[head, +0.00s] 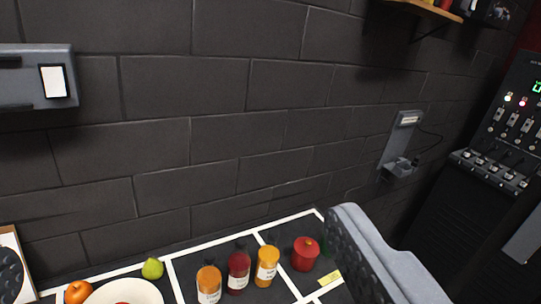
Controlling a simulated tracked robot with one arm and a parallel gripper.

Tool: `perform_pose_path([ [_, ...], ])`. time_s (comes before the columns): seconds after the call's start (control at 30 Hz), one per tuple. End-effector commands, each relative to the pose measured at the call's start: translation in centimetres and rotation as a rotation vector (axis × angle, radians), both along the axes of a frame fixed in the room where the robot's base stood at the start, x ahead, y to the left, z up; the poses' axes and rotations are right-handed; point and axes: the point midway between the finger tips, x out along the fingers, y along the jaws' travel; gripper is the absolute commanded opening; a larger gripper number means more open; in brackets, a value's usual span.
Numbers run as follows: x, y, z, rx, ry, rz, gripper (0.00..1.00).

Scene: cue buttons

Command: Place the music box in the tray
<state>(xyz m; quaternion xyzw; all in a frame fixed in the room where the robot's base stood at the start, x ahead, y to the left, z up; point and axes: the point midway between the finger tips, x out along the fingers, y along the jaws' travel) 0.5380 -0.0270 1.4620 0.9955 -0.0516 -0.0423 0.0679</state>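I cannot pick out a music box with certainty. I cannot tell whether that surface is the tray. A grey piece with a dark, bumpy inner face (370,250) rises at the lower right and hides part of the surface. It may be part of my gripper, but I cannot be sure. No pair of fingertips shows clearly, and nothing is visibly held.
Orange (209,284), dark red (238,271) and yellow-orange jars (267,266) stand in the middle. A green fruit (152,268), an orange fruit (78,292) and a white plate (125,291) are at the left. A control panel (505,130) stands at the right.

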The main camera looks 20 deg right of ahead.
Motion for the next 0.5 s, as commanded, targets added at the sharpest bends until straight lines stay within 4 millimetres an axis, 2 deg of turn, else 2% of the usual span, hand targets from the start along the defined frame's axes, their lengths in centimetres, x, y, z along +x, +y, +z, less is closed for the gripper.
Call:
perform_pose_path([
  [0.03,-1.9,0.5,0.0,0.039,0.027,0.015,0.98],
  [0.2,-5.5,2.1,-1.2,0.126,0.116,0.069,0.98],
  [0.3,-6.4,2.6,-1.7,0.145,0.142,0.085,0.98],
  [0.5,-6.4,2.7,-1.8,0.148,0.147,0.088,0.98],
])
